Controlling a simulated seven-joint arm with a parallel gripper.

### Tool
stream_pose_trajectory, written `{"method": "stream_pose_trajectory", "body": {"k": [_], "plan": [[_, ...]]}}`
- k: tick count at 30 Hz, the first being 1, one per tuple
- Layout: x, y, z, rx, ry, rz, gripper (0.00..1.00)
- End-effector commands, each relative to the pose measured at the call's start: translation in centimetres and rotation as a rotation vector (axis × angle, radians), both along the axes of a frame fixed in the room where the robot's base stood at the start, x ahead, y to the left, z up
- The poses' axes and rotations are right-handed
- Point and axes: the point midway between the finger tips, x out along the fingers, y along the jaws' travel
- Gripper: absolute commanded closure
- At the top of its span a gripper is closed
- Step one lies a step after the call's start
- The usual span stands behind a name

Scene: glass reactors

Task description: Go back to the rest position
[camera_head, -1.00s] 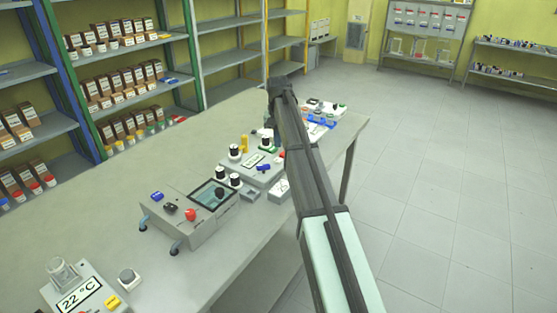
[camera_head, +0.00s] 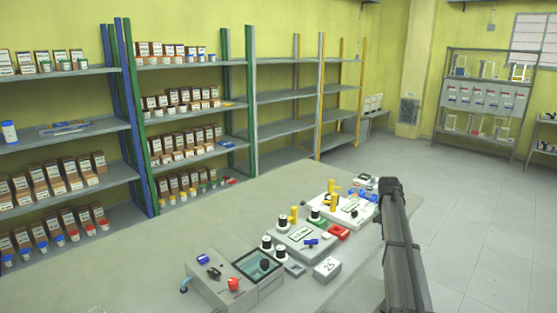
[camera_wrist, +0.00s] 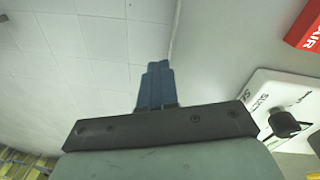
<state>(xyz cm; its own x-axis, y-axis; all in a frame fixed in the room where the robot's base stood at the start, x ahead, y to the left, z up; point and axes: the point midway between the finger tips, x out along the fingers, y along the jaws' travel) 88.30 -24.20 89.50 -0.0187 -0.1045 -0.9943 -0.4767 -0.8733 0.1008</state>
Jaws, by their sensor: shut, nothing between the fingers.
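My gripper shows in the wrist view (camera_wrist: 157,80) as two blue-grey fingers pressed together, with nothing between them. It points past the grey edge of the bench, with pale floor tiles to its left. In the head view my dark arm rises from the bottom right over the bench's right edge; the fingers cannot be made out there.
The bench (camera_head: 140,255) holds a device with a dark screen (camera_head: 258,264), a device with black and yellow knobs (camera_head: 300,236), a white box marked 25 (camera_head: 327,268) and a red block (camera_head: 338,232). Stocked shelves (camera_head: 190,142) stand behind. Floor at right is clear.

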Motion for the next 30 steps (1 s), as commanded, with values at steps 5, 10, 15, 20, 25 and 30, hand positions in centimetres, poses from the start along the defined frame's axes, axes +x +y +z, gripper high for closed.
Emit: {"method": "stream_pose_trajectory", "body": {"k": [5, 10, 15, 20, 25, 30], "plan": [[-1.8, -6.7, -4.2, -0.028, 0.015, -0.062, 1.0], [-4.1, -7.5, -9.2, -0.029, 0.043, -0.061, 1.0], [-6.7, -4.9, -14.6, -0.01, 0.079, -0.026, 1.0], [-10.1, -1.2, -20.1, 0.015, 0.122, 0.023, 1.0], [-14.2, 2.7, -25.7, 0.043, 0.167, 0.073, 1.0], [-18.8, 6.4, -30.6, 0.07, 0.214, 0.124, 1.0]]}}
